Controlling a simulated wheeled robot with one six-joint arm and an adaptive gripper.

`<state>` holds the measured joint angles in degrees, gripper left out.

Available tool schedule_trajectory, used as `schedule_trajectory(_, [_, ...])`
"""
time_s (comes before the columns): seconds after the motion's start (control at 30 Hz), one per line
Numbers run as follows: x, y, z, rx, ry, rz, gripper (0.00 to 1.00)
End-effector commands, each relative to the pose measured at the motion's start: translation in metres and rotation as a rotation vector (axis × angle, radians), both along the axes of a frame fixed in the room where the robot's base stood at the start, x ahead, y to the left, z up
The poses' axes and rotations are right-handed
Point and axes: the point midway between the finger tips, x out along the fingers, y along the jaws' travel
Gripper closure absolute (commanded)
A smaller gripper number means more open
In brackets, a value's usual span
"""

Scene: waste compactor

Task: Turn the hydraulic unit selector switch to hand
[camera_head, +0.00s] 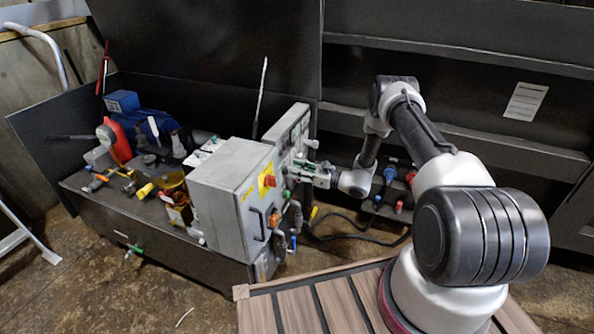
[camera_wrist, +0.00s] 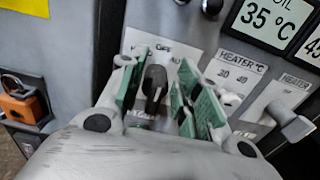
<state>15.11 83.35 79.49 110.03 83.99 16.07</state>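The selector switch (camera_wrist: 154,86) is a black knob on a white label plate in the wrist view. "OFF" shows above it; the other lettering is partly hidden by my fingers. The knob stands nearly upright, tilted slightly. In the head view my gripper (camera_head: 308,168) is at the front of the grey control panel (camera_head: 294,125), and the knob is hidden there.
Right of the switch are a heater dial plate (camera_wrist: 238,75), a grey knob (camera_wrist: 290,122) and an oil display (camera_wrist: 270,18). An orange padlock-like part (camera_wrist: 20,105) is at left. A grey cabinet (camera_head: 225,190) with a red switch (camera_head: 269,181) stands close beside my gripper.

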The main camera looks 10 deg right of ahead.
Motion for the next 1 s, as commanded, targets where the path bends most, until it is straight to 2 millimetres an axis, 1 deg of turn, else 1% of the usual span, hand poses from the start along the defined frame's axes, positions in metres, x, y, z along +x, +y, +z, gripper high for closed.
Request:
schedule_trajectory(0.23, [0.0008, 0.0011, -0.0002, 0.001, 0.001, -0.001, 0.67])
schedule_trajectory(0.27, [0.0007, 0.001, -0.0002, 0.0, 0.0, 0.0, 0.71])
schedule_trajectory(0.3, [0.0007, 0.001, -0.0002, 0.0, 0.0, 0.0, 0.78])
schedule_trajectory(0.37, [0.0007, 0.001, -0.0002, 0.0, 0.0, 0.0, 0.89])
schedule_trajectory(0.4, [0.0006, 0.0009, -0.0002, 0.0, 0.0, 0.0, 0.96])
schedule_trajectory(0.73, [-0.0001, 0.0013, -0.0003, -0.023, -0.029, 0.0, 0.96])
schedule_trajectory(1.0, [-0.0026, 0.0029, -0.0008, -0.117, -0.159, 0.0, 0.96])
